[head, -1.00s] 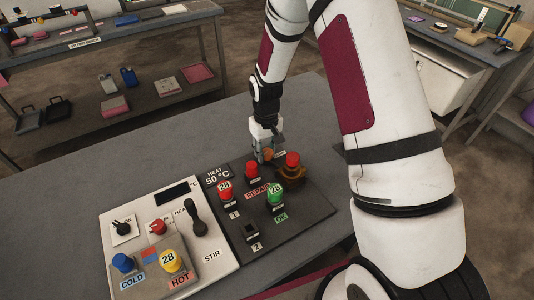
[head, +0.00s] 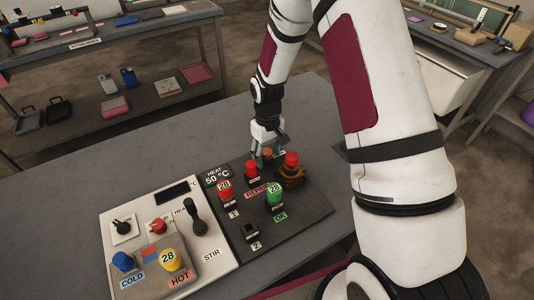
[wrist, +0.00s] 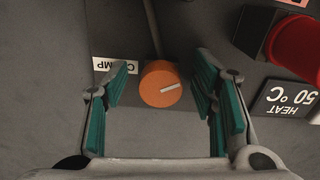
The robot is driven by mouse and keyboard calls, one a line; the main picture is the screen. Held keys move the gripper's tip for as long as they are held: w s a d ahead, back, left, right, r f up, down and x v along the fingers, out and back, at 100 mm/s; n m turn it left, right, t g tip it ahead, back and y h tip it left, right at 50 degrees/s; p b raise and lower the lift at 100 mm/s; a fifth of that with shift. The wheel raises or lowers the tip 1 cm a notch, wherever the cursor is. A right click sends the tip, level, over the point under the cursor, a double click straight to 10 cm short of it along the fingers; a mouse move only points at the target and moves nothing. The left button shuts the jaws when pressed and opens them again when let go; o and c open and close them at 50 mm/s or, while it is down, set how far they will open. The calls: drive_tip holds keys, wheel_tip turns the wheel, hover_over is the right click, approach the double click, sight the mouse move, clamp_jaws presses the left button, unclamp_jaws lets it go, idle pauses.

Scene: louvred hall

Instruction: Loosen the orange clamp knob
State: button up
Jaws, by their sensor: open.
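The orange clamp knob (wrist: 160,84) is a round knob with a pale pointer line, next to a partly covered white label ending in "MP". In the wrist view it sits between the two teal-padded fingers of my gripper (wrist: 163,92), with a gap on each side. My gripper is open and does not grip the knob. In the head view my gripper (head: 268,158) hangs over the far edge of the dark panel (head: 313,207), and a bit of the orange knob (head: 268,152) shows beside the fingers.
Close by on the panel are a red-capped part (head: 252,169), a brown fixture with a red top (head: 291,172), and red and green "28" pieces. A pale control panel (head: 120,215) lies to the left. The grey table (head: 90,190) is clear behind.

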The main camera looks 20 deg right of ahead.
sight(267, 152)
drive_tip(key=shift+w+r+p, duration=0.15)
drive_tip(key=shift+r+p, duration=0.75)
drive_tip(key=shift+r, duration=2.65)
drive_tip(key=shift+r, duration=0.1)
drive_tip(key=shift+r, duration=0.4)
wheel_tip(267, 152, up, 11)
